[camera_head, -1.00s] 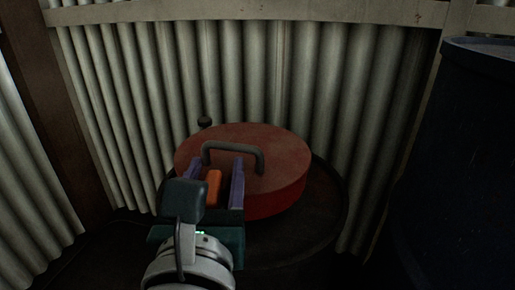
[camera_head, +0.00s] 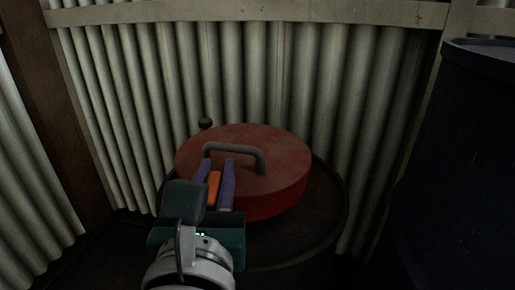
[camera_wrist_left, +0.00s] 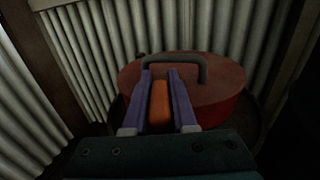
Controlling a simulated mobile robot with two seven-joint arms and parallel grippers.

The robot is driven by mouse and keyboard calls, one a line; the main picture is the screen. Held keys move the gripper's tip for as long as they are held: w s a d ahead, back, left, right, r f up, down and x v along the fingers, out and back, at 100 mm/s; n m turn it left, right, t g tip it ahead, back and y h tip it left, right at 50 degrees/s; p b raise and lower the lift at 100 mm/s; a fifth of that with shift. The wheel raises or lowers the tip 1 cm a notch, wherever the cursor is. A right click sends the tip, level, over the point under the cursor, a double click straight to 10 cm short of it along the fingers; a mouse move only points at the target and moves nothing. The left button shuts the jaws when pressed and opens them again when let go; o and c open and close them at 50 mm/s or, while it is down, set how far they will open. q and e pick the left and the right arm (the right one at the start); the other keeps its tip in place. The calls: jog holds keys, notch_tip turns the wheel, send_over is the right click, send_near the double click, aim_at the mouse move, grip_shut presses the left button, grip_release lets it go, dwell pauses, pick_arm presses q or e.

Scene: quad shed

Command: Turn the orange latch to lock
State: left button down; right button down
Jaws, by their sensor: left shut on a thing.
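The orange latch (camera_head: 214,187) is at the near left side of a round red lid (camera_head: 283,183) with a grey handle (camera_head: 246,150). My left gripper (camera_head: 217,172) has its two purple fingers on either side of the latch and is shut on it. In the left wrist view the latch (camera_wrist_left: 160,104) stands between the fingers (camera_wrist_left: 163,78), and the red lid (camera_wrist_left: 222,88) with its handle (camera_wrist_left: 196,60) is beyond. The latch's lower end is hidden behind my gripper. My right gripper is not in view.
The lid sits on a dark drum (camera_head: 323,220). A small dark knob (camera_head: 205,122) shows at the lid's far left edge. A large dark blue barrel (camera_head: 455,170) stands at right. Corrugated metal walls (camera_head: 300,80) close in behind and at left.

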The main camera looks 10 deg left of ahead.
pick_arm(q)
jog(key=shift+d+r+m+h+p, duration=0.15)
jog(key=shift+m+h+p, duration=0.2)
jog(key=shift+m+h, duration=0.35)
jog(key=shift+d+m+h, duration=0.15)
jog(key=shift+m+h, duration=0.25)
jog(key=shift+h, duration=0.45)
jog(key=shift+d+m+h, duration=0.15)
jog(key=shift+m+h, duration=0.25)
jog(key=shift+h, duration=0.45)
jog(key=c, duration=0.7)
grip_release()
jog(key=s, duration=0.6)
jog(key=s+p, duration=0.1)
jog(key=s, duration=0.3)
jog(key=shift+a, duration=0.25)
